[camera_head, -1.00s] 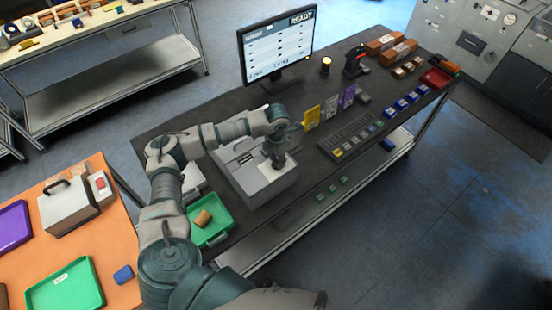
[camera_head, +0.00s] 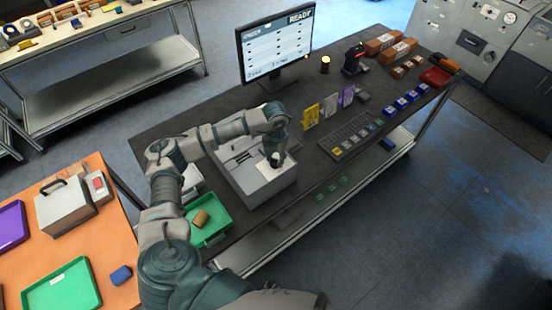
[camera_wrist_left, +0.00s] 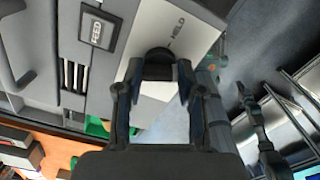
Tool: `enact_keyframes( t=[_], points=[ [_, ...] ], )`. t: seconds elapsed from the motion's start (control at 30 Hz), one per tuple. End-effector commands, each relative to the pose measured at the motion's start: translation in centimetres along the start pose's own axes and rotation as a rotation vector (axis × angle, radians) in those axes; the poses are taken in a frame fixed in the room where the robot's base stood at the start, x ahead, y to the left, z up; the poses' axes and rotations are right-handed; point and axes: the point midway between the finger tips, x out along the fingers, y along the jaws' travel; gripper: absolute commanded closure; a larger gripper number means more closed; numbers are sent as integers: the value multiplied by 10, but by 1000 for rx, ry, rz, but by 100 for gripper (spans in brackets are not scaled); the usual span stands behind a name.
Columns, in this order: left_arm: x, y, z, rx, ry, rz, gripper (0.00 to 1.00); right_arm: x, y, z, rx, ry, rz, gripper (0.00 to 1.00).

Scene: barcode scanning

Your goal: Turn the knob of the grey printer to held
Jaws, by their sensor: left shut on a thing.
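The grey printer (camera_head: 255,188) stands on the dark workbench, below the monitor. In the left wrist view its top (camera_wrist_left: 135,30) shows a round dark knob (camera_wrist_left: 158,57), with a short mark and the word HELD just beside it. A dark FEED label (camera_wrist_left: 99,29) is nearby. My left gripper (camera_head: 274,160) points down onto the printer's top. In the wrist view my left gripper (camera_wrist_left: 160,72) has its two fingers on either side of the knob, shut on it. The knob's lower part is hidden between the fingers. I cannot tell which way the knob points. My right gripper is not in view.
A green tray (camera_head: 220,233) with a brown item is left of the printer. A keypad strip (camera_head: 358,136) and yellow and purple cards stand to the right. The monitor (camera_head: 275,43) is behind. An orange table (camera_head: 115,250) is at left.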

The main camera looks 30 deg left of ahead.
Motion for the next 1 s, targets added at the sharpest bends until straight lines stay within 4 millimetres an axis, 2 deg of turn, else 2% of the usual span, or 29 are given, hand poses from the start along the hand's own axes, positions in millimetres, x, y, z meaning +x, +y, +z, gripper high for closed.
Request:
enact_keyframes(
  t=[0.03, 0.3, 1.0],
  points=[
    [6, 0, -4, -40, 15, 3, 97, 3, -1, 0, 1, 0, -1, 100],
    [6, -1, -4, -297, 14, 5, 97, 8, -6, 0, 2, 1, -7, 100],
    [5, -2, -3, -935, 13, 8, 97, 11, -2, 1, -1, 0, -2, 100]
  ],
)
